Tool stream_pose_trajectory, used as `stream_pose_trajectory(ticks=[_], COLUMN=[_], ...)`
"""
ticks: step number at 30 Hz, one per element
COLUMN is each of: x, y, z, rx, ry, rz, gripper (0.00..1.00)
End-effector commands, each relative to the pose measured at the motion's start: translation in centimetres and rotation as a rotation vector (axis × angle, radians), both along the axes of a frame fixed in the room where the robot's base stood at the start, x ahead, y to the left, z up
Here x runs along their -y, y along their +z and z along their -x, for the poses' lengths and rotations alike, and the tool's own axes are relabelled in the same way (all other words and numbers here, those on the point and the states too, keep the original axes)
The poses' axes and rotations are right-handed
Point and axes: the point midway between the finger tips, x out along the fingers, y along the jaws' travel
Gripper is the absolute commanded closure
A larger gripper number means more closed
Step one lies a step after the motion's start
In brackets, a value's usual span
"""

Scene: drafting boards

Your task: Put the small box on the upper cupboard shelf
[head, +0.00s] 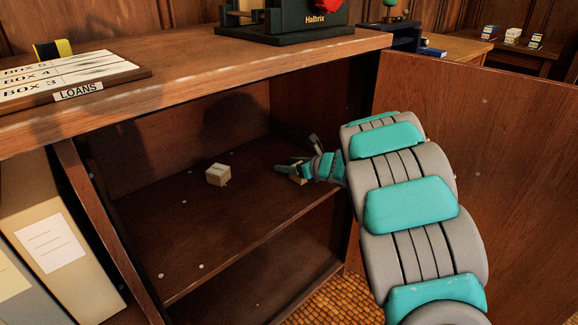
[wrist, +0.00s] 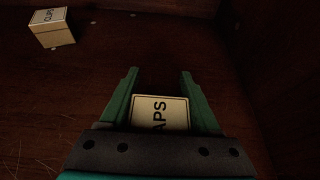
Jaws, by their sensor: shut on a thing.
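My gripper (head: 290,172) is inside the open cupboard, over the right part of the upper shelf (head: 190,225). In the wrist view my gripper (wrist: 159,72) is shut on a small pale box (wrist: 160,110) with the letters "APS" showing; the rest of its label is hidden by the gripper. In the head view only a bit of the held box shows among the fingers. I cannot tell whether it touches the shelf. A second small pale box (head: 218,174) stands on the shelf, left of my gripper; it also shows in the wrist view (wrist: 53,30).
The cupboard door (head: 490,190) stands open at the right. A lower shelf space (head: 270,262) is below. The cupboard top carries a loans board (head: 70,75) and a dark Halbrix device (head: 300,25). Box files (head: 50,235) stand at the left. The shelf front is clear.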

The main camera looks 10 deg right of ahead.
Motion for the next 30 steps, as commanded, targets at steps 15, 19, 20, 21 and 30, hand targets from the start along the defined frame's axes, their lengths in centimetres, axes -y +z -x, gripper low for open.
stream_pose_trajectory(ticks=[15,19,20,21,30], x=[0.00,-0.01,-0.01,-0.01,0.06], y=[-0.16,-0.17,-0.17,-0.17,0.21], z=[0.00,0.00,0.00,0.00,0.10], rx=[0.001,0.000,0.000,0.000,0.000], ry=[0.000,0.001,0.001,0.001,0.001], rz=[0.000,0.000,0.000,0.000,0.000], gripper=[0.20,0.06,0.06,0.06,0.06])
